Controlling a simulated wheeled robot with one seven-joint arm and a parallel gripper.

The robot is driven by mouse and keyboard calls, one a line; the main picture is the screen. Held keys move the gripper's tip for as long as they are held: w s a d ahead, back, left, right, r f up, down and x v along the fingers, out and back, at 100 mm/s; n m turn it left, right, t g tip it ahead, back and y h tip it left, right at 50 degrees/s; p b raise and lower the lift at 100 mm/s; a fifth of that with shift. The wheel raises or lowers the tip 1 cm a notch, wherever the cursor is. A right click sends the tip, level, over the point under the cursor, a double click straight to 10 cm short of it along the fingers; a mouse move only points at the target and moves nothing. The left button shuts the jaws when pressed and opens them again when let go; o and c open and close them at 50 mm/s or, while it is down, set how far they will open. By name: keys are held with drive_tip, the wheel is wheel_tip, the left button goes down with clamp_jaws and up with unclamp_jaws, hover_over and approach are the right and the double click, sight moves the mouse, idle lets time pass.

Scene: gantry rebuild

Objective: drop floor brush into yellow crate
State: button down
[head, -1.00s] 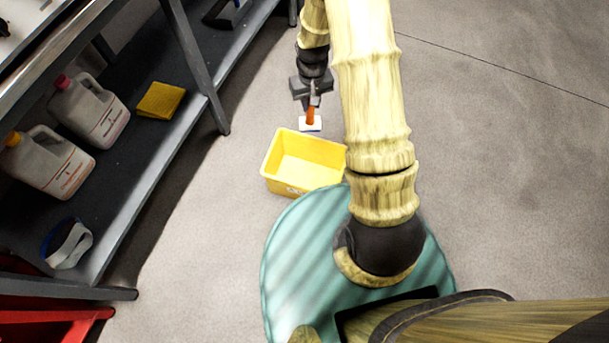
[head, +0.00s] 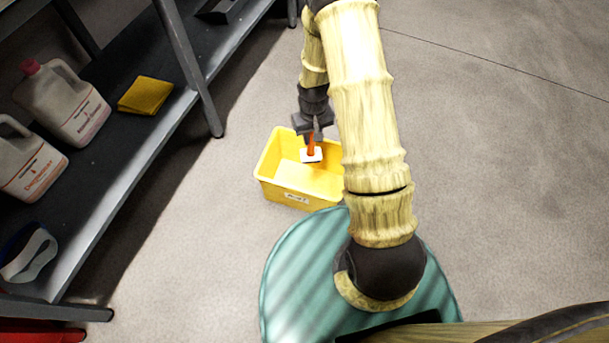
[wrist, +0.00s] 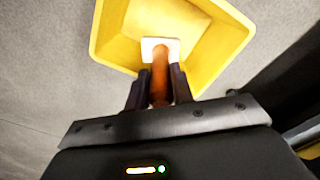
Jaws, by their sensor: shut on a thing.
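The floor brush (head: 311,155) has an orange handle and a white head. My gripper (head: 312,135) is shut on its handle, and the head hangs downward. The yellow crate (head: 285,195) stands on the floor, open at the top and empty as far as I see. In the head view the brush head shows over the crate's opening. In the wrist view my gripper (wrist: 158,90) holds the orange handle of the brush (wrist: 160,75), with the yellow crate (wrist: 112,45) behind it. How high the brush is above the crate floor I cannot tell.
A dark shelf (head: 120,150) stands at the left with white jugs (head: 65,103) and a yellow cloth or sponge (head: 145,95) on it. Something red (head: 40,335) is at the lower left. The grey floor at the right is clear.

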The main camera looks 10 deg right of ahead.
sight(312, 146)
wheel_tip(312, 146, down, 6)
drive_tip(key=b, duration=0.6)
idle(0.4)
drive_tip(key=c, duration=1.1)
unclamp_jaws()
drive_tip(key=shift+r, duration=0.15)
wheel_tip(312, 146, up, 17)
drive_tip(key=p, duration=0.8)
drive_tip(key=shift+r, duration=0.1)
